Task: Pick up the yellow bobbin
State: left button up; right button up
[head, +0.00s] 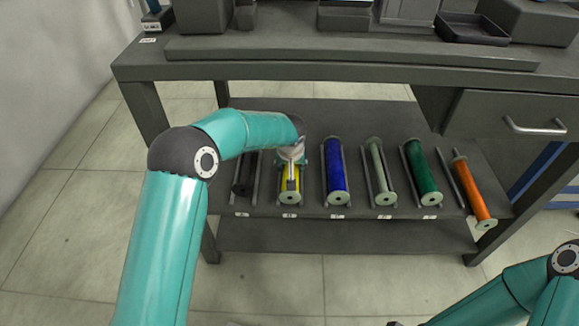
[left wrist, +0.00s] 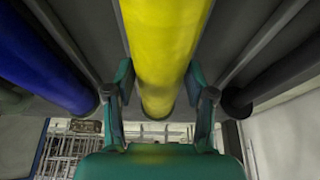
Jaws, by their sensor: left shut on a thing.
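The yellow bobbin (head: 290,187) lies lengthwise on the shelf below the bench, second from the left in the row. My left gripper (head: 291,165) is over it and hides part of it. In the left wrist view the yellow bobbin (left wrist: 165,40) runs between the two green fingers of the left gripper (left wrist: 160,80), one on each side. The left gripper is shut on the yellow bobbin, which still looks level with its neighbours. My right arm shows at the lower right of the head view, but its gripper is out of the picture.
A black bobbin (head: 245,175) lies to the left. Blue (head: 337,172), pale green (head: 380,172), dark green (head: 422,173) and orange (head: 470,188) bobbins lie to the right, with rails between them. The bench top (head: 350,72) overhangs the shelf behind. A drawer (head: 510,118) is at the right.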

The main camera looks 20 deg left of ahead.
pick_arm(q)
jog(key=shift+r, duration=0.1)
jog(key=shift+r+p, duration=0.35)
jog(key=shift+r, duration=0.05)
notch_tip(320, 180, up, 3)
jog(key=shift+r+p, duration=0.2)
jog(key=shift+p, duration=0.85)
jog(key=s+d, duration=0.2)
jog(key=s, duration=0.6)
jog(key=s+d+b, duration=0.1)
jog(key=s+d, duration=0.2)
jog(key=s, duration=0.6)
jog(key=shift+s+f+b, duration=0.15)
jog(key=shift+f+b, duration=0.15)
jog(key=shift+f, duration=0.1)
